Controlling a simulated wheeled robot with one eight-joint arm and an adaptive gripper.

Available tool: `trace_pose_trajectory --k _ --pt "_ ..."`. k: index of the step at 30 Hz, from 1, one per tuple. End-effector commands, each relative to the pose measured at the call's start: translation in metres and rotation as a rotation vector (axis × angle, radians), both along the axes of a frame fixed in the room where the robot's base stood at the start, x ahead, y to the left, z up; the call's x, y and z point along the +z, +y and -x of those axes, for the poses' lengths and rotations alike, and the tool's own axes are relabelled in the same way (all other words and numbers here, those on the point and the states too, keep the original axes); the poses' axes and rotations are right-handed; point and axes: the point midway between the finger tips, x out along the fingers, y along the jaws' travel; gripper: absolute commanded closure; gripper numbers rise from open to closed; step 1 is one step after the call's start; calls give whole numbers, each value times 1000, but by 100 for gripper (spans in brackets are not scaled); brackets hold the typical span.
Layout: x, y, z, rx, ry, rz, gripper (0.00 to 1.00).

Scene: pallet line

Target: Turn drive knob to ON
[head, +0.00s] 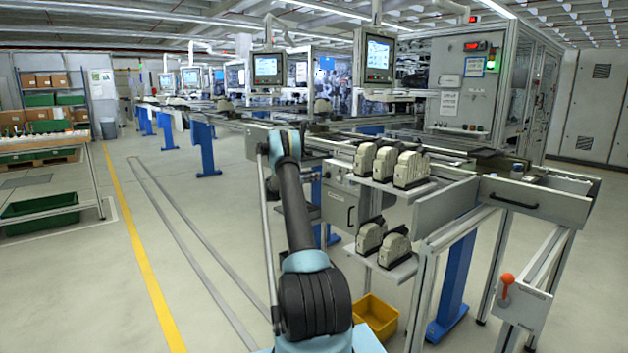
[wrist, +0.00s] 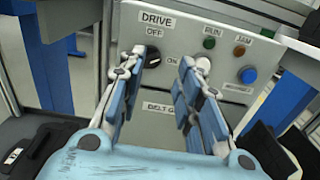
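In the wrist view the black drive knob (wrist: 153,57) sits on a grey panel (wrist: 185,28) under the DRIVE label. OFF is printed above the knob and ON to its right. Which mark the knob points at is unclear. My gripper (wrist: 171,57) is open in front of the panel, with one finger on each side. The knob shows between the fingers, close beside the left fingertip; I cannot tell whether they touch. The right fingertip is apart from it, right of the ON mark. In the head view my gripper is hidden beyond my arm.
Right of the knob are a green RUN lamp (wrist: 209,43), a JAM lamp (wrist: 239,50) and a blue button (wrist: 248,75). Blue posts (wrist: 45,75) stand beside the panel. In the head view, shelves with grey parts (head: 401,165) stand right of my arm; open floor lies left.

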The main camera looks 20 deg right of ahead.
Motion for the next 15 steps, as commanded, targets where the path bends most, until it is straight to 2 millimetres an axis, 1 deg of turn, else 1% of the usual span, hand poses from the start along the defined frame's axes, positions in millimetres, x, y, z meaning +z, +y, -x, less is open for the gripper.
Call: trace_pose_trajectory --k 15 --pt "0 28 10 1 0 0 68"
